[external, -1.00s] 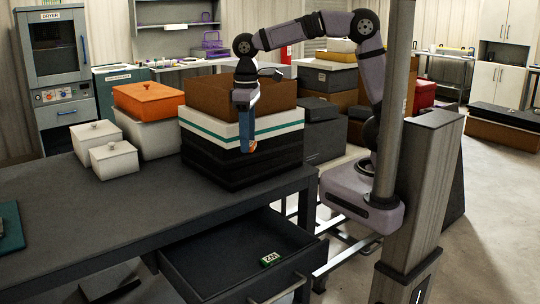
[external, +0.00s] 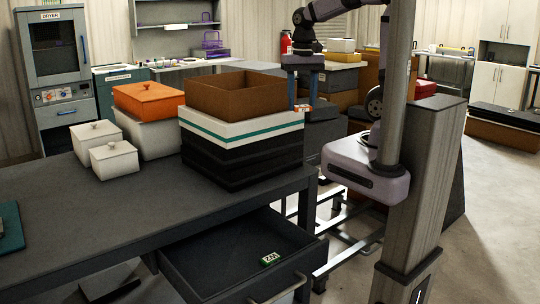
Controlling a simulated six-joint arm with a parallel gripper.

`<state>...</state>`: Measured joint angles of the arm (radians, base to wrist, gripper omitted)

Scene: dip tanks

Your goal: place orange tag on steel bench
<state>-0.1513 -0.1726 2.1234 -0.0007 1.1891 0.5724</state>
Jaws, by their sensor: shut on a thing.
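My gripper (external: 303,103) is at the upper middle, right of the stacked boxes, with its blue fingers pointing down. It is shut on the small orange tag (external: 303,108), which shows an orange and whitish face between the fingertips. The tag is held in the air near the right corner of the box stack; whether it touches anything behind is hard to tell. The dark grey bench (external: 110,222) fills the left foreground, with free top surface at its front. I cannot tell whether this is the steel bench.
A brown open box (external: 240,105) tops white and black crates (external: 235,160) on the bench. Beside them are white lidded pots (external: 113,160) and an orange-lidded box (external: 148,98). Boxes (external: 325,135) stand behind.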

